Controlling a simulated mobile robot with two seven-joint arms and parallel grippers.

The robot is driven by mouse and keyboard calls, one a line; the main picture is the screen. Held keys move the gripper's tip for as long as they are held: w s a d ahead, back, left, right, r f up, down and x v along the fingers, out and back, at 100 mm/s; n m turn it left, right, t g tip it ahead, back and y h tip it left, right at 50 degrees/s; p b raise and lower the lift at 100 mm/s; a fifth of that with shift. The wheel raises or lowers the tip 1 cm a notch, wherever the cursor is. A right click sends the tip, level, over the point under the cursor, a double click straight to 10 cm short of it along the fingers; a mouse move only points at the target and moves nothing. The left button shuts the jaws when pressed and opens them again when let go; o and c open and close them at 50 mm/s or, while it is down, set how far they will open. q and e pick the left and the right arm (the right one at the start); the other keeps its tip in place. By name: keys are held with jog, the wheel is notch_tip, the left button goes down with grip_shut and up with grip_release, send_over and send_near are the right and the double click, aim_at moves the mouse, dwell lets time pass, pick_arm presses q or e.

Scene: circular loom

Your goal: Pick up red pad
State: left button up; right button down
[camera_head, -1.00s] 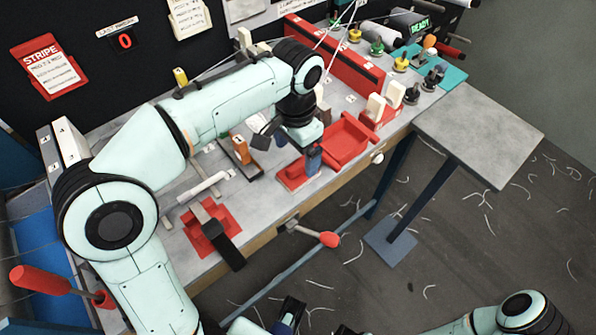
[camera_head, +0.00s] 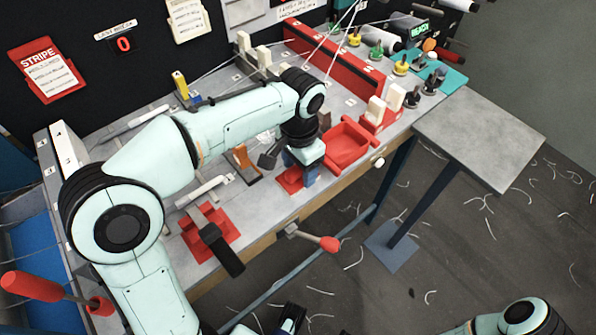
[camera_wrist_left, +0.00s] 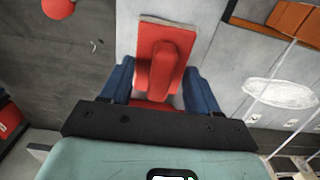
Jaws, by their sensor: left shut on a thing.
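The red pad (camera_head: 289,179) is at the front edge of the grey bench in the head view, beside the red tray. In the left wrist view the red pad (camera_wrist_left: 160,38) is a flat plate with a raised red grip along its middle. My left gripper (camera_head: 312,178) points down over it, its blue fingers on both sides of the grip (camera_wrist_left: 162,88). It is shut on the red pad. The arm and gripper hide part of the pad in the head view. I cannot tell whether the pad touches the bench. My right gripper is unclear at the bottom edge.
A red open tray (camera_head: 349,147) stands right of the gripper. An orange-brown block (camera_head: 243,158) and a black-handled tool on a red plate (camera_head: 211,238) lie to the left. A red-knobbed lever (camera_head: 329,243) sticks out in front. A grey side table (camera_head: 480,135) is at right.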

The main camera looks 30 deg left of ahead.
pick_arm(q)
notch_tip(320, 180, up, 20)
jog(key=p, duration=0.6)
jog(key=o, duration=0.3)
jog(key=shift+c, duration=0.3)
